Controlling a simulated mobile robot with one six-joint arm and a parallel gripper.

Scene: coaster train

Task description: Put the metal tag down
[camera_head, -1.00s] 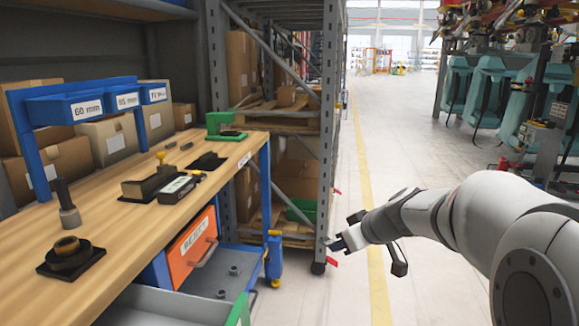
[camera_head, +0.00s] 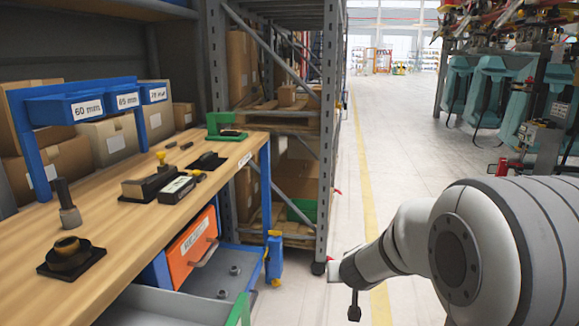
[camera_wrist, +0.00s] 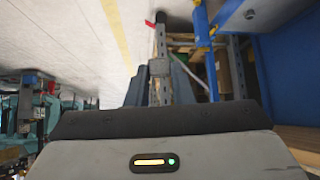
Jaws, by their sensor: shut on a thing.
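In the wrist view a small grey metal tag (camera_wrist: 160,67) is between the tips of my gripper (camera_wrist: 159,82), which is shut on it. The floor and rack lie beyond it. In the head view my arm reaches in from the right, and its end is over the aisle floor by the rack's foot, to the right of the workbench (camera_head: 125,232). The tag and fingertips cannot be made out clearly there.
The workbench carries a black round fixture (camera_head: 70,257), a grey post tool (camera_head: 68,205), a black block with a yellow knob (camera_head: 148,185) and a green stand (camera_head: 222,128). Below are an orange drawer (camera_head: 192,246) and an open grey drawer (camera_head: 160,305). A metal rack (camera_head: 328,130) stands behind.

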